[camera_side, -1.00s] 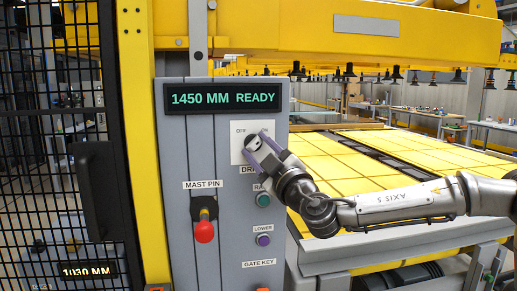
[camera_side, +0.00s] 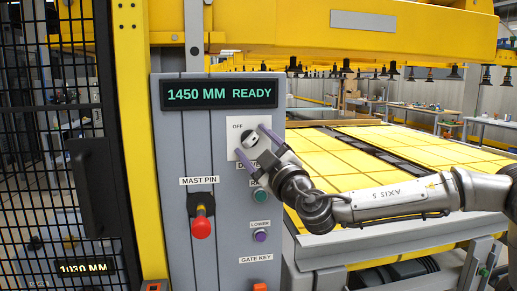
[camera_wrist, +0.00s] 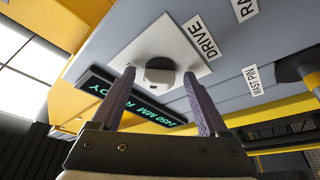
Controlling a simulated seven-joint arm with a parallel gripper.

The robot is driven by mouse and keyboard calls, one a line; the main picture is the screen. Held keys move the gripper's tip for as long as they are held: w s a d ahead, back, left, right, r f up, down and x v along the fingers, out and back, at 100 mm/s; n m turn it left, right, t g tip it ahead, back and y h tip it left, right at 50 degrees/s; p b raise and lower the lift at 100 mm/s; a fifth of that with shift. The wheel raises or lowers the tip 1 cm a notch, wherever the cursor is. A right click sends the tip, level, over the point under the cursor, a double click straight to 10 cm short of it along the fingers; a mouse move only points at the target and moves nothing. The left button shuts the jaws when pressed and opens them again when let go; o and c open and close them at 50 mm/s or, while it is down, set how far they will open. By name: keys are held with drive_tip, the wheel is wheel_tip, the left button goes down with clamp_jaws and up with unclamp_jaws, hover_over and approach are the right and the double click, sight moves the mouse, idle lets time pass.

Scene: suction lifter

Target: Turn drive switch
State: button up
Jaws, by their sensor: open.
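The drive switch is a round, pale knob with a dark face (camera_side: 250,140) on a white plate (camera_side: 236,138) on the grey panel. "OFF" shows at the plate's upper left; my upper finger covers the upper right. In the wrist view the knob (camera_wrist: 160,72) lies between my two fingertips with a gap on each side. My gripper (camera_side: 251,141) is open, one finger above right of the knob and one below left. I cannot tell how far the fingertips reach around it, nor exactly where the knob points. The "DRIVE" label (camera_wrist: 204,40) is clear in the wrist view.
The display (camera_side: 220,94) reads "1450 MM READY". Below the switch are a green button (camera_side: 260,195) and a purple "LOWER" button (camera_side: 261,236). A red-knobbed mast pin (camera_side: 202,227) stands out at left. A yellow-topped bed (camera_side: 365,160) lies behind my arm.

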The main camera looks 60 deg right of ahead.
drive_tip(key=v, duration=1.3)
drive_tip(key=shift+s+a, duration=0.2)
drive_tip(key=shift+s, duration=0.1)
drive_tip(key=shift+f, duration=0.1)
drive_tip(key=s+d+f+m+g+h, duration=0.2)
drive_tip(key=d+m+g, duration=0.1)
drive_tip(key=d+g, duration=0.3)
drive_tip(key=s+d+f+m+g+h, duration=0.2)
drive_tip(key=d+m+g, duration=0.15)
drive_tip(key=d, duration=0.55)
drive_tip(key=s+d+f+g+y, duration=0.2)
drive_tip(key=s+f+g+y, duration=0.25)
drive_tip(key=s+f, duration=0.35)
drive_tip(key=a+f+n+y, duration=0.1)
drive_tip(key=a+f+y, duration=0.1)
drive_tip(key=a, duration=0.3)
drive_tip(key=w+a+f+n+y, duration=0.1)
drive_tip(key=a+f+y, duration=0.1)
drive_tip(key=a+y, duration=0.2)
drive_tip(key=w+a+f+n+t+y, duration=0.1)
drive_tip(key=a+f+y, duration=0.1)
drive_tip(key=a, duration=0.4)
drive_tip(key=shift+w+f+y, duration=0.25)
drive_tip(key=shift+f+y, duration=0.15)
drive_tip(key=shift+y, duration=0.45)
